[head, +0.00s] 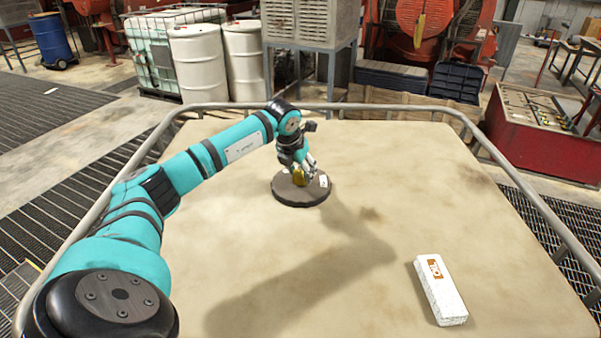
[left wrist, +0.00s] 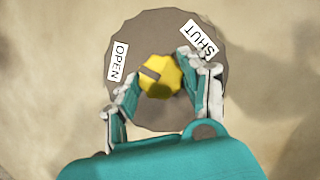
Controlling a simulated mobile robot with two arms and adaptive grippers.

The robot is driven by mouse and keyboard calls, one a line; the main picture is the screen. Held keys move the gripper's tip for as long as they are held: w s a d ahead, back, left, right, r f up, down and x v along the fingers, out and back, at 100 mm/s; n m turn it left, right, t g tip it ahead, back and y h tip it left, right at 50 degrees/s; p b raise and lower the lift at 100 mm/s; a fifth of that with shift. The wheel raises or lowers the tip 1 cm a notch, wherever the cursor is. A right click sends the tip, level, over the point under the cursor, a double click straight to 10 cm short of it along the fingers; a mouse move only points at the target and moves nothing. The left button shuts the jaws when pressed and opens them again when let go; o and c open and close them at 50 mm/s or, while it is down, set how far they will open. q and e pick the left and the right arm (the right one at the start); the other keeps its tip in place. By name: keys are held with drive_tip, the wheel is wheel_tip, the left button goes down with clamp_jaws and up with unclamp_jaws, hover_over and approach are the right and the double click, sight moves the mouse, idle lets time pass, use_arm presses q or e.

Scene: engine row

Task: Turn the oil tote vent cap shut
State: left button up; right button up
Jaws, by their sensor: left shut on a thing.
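The oil tote vent cap is a yellow, many-sided knob (left wrist: 160,76) at the middle of a dark round base (left wrist: 152,25). A white OPEN label (left wrist: 118,62) is at the base's left and a SHUT label (left wrist: 197,40) at its upper right. The dark stripe on the cap lies on its upper-left side, facing nearer OPEN than SHUT. My left gripper (left wrist: 160,84) is shut on the cap, one finger on each side. In the head view the cap (head: 299,178) shows partly behind my left gripper (head: 301,170). My right gripper is not in view.
The base stands on a wide beige top (head: 400,200) with a grey rail (head: 455,115) around it. A white block with an orange label (head: 441,292) lies at the front right. The rest of the top is clear. White drums (head: 196,62) stand beyond the rail.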

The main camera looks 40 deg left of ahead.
use_arm(q)
drive_tip(key=m+h+b, duration=0.1)
drive_tip(key=m+b, duration=0.1)
drive_tip(key=m, duration=0.1)
drive_tip(key=shift+a+f, duration=0.15)
drive_tip(key=m+h+b, duration=0.1)
drive_tip(key=m, duration=0.2)
drive_tip(key=shift+w+m+h, duration=0.1)
drive_tip(key=shift+m+h, duration=0.2)
drive_tip(key=shift+m, duration=0.1)
drive_tip(key=m+h, duration=0.1)
drive_tip(key=m, duration=0.2)
drive_tip(key=shift+m+g, duration=0.3)
drive_tip(key=m+g+h, duration=0.1)
drive_tip(key=m, duration=0.2)
drive_tip(key=shift+w+a+m, duration=0.1)
drive_tip(key=shift+m, duration=0.2)
drive_tip(key=m+g+b, duration=0.1)
drive_tip(key=m, duration=0.1)
drive_tip(key=shift+m+h, duration=0.3)
drive_tip(key=shift+h, duration=0.1)
drive_tip(key=shift+m+g+b, duration=0.35)
drive_tip(key=shift+m+g, duration=0.25)
drive_tip(key=shift+m, duration=1)
